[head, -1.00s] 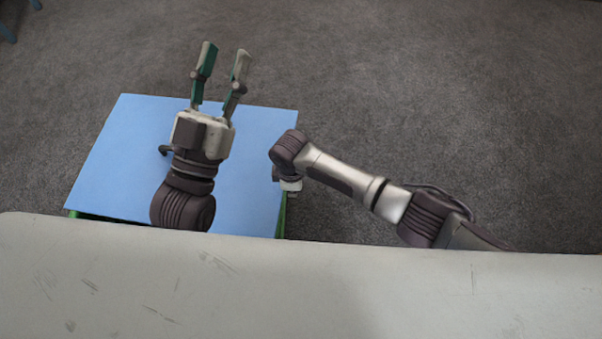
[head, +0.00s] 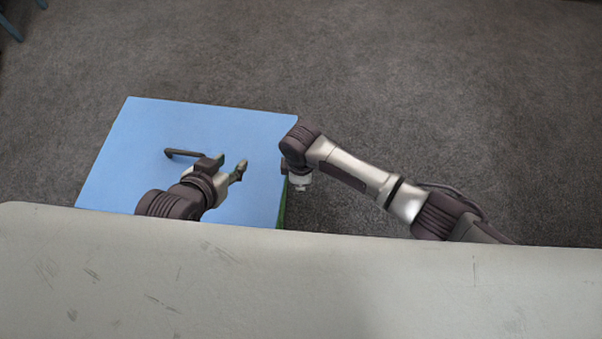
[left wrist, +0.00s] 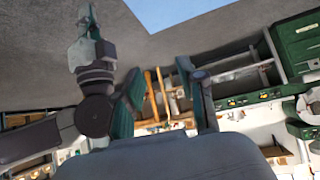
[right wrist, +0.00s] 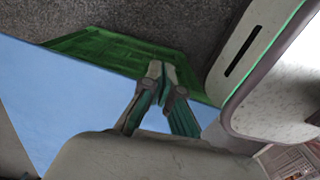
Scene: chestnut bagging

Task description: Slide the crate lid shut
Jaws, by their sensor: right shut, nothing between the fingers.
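The blue crate lid (head: 130,140) lies flat over the green crate, with a dark bar handle (head: 185,153) on its top. A strip of green crate wall (head: 282,212) shows under the lid's right edge. The wall shows larger in the right wrist view (right wrist: 125,52). My right gripper (right wrist: 160,70) is shut and empty beside the lid edge and the green wall. In the head view its fingers are hidden.
A pale, scuffed surface (head: 300,290) fills the near side and hides the lid's near edge. Grey carpet (head: 450,110) is clear behind and right of the crate. Shelves with tools and green bins (left wrist: 300,45) show in the left wrist view.

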